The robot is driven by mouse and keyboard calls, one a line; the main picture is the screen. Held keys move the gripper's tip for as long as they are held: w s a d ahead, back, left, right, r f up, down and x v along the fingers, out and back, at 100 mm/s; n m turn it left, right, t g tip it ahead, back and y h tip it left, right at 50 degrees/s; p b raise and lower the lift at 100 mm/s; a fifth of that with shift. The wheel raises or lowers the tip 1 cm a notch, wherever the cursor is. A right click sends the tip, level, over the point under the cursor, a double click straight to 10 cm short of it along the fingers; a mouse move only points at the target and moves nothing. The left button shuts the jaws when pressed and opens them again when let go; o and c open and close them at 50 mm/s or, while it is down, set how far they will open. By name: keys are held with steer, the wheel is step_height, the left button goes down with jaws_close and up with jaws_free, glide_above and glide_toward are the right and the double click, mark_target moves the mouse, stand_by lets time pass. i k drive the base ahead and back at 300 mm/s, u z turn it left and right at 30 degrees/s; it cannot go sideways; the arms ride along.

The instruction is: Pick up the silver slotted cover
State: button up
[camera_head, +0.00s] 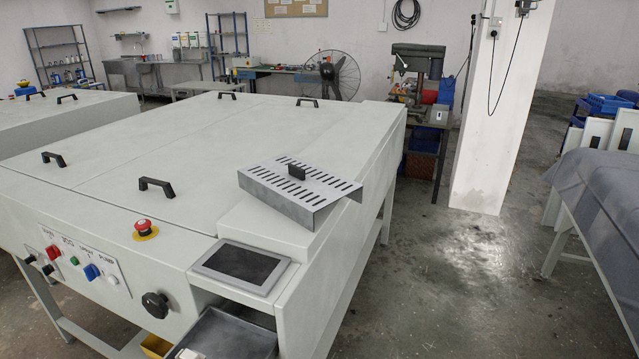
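The silver slotted cover (279,181) lies on the top of the pale plate processor (220,125), near its right front corner. It is a bent metal sheet with rows of dark slots and a folded-down front edge. A small black handle (297,171) stands on its middle. The cover sits at an angle, and its right end reaches over the machine's raised right border. My gripper is not in this view.
A dark screen (240,263) and a red emergency button (145,227) are at the machine's front. A grey tray (228,338) sits below the screen. A white pillar (500,120) and a cloth-covered table (598,195) stand right. The floor between is clear.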

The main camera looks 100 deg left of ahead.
mark_target(297, 189)
steer(key=i, duration=0.3)
steer(key=z, duration=3.4)
steer(key=k, duration=1)
steer(key=z, duration=0.05)
